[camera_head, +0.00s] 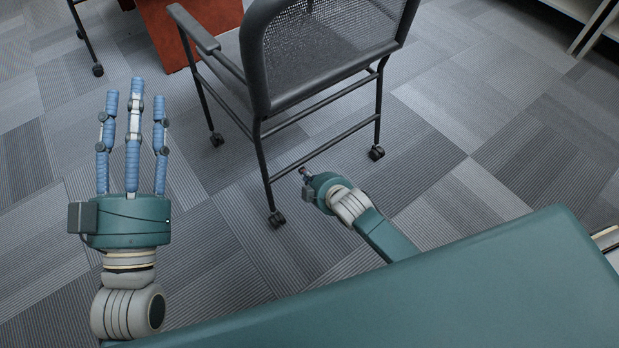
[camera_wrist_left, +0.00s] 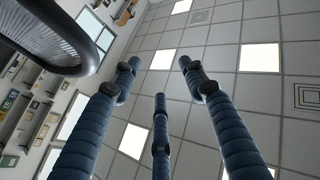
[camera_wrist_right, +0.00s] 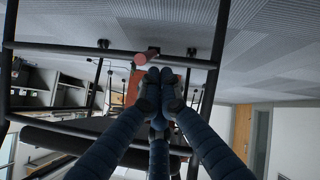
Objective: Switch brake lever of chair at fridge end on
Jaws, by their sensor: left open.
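A dark chair (camera_head: 300,60) with a mesh back stands on casters in the head view, its back toward me. A small brownish knob-ended lever (camera_wrist_right: 144,57) sits at its low rear crossbar in the right wrist view; it shows small in the head view (camera_head: 304,172). My right gripper (camera_head: 312,185) is low behind the chair at this crossbar. In the right wrist view its fingertips (camera_wrist_right: 160,76) are together, right at the lever; whether they touch it I cannot tell. My left gripper (camera_head: 134,95) is open and empty, fingers spread, left of the chair.
A reddish-brown desk (camera_head: 190,30) stands beyond the chair. Part of another chair (camera_head: 88,40) shows at the top left. Pale shelving (camera_head: 595,25) is at the top right. Grey carpet (camera_head: 500,140) is clear to the right.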

